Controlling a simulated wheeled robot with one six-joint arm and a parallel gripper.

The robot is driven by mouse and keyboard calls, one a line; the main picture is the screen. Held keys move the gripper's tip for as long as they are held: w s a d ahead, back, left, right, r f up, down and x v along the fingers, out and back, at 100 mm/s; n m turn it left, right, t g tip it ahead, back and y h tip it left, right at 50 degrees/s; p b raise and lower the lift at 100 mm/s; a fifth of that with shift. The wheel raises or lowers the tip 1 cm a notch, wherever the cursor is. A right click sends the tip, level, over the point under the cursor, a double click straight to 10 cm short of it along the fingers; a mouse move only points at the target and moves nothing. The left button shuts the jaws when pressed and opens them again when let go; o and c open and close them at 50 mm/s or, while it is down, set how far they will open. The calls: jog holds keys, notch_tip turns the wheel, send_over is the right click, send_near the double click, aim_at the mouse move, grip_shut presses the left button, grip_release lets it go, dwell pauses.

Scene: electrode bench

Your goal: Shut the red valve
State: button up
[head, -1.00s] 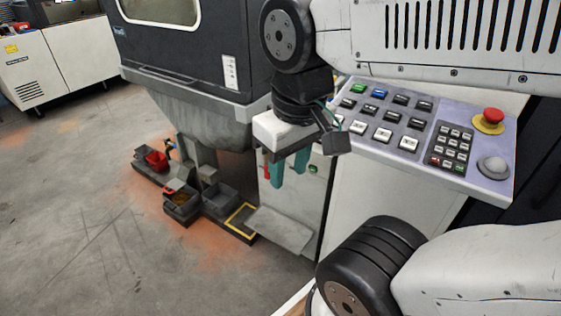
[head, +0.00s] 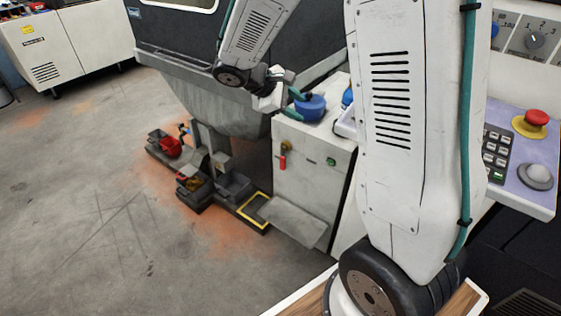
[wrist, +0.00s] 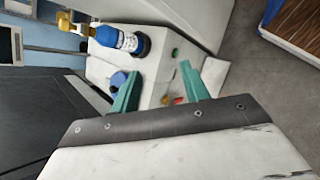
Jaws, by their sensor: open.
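The red valve (head: 282,161) is a small red lever hanging below a brass-coloured round part on the front of a white cabinet (head: 310,180). In the wrist view the red valve (wrist: 178,100) is a small patch between my fingers, close to the near finger bases. My gripper (head: 297,103) is open and empty, with two teal fingers, above the cabinet top and higher than the valve. It also shows in the wrist view (wrist: 160,72), with the fingers apart over the cabinet. The gripper is not touching the valve.
A blue round object (head: 310,108) sits on the cabinet top beside my fingers. A blue bottle (wrist: 118,38) with a brass fitting stands there too. A green button (head: 331,161) is right of the valve. Bins, including a red one (head: 169,147), stand on the floor at left.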

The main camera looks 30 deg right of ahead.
jog(key=w+d+f+n+t+h, duration=0.25)
jog(key=w+f+n, duration=0.35)
jog(key=w+f, duration=0.7)
jog(key=n+t, duration=0.4)
jog(key=n, duration=0.4)
send_near(282, 160)
jog(key=w+d+f, duration=0.1)
jog(key=shift+h, duration=0.35)
jog(key=x, duration=0.7)
jog(key=shift+f, duration=0.1)
jog(key=shift+w+d+f, duration=0.1)
jog(key=shift+d, duration=0.2)
grip_shut()
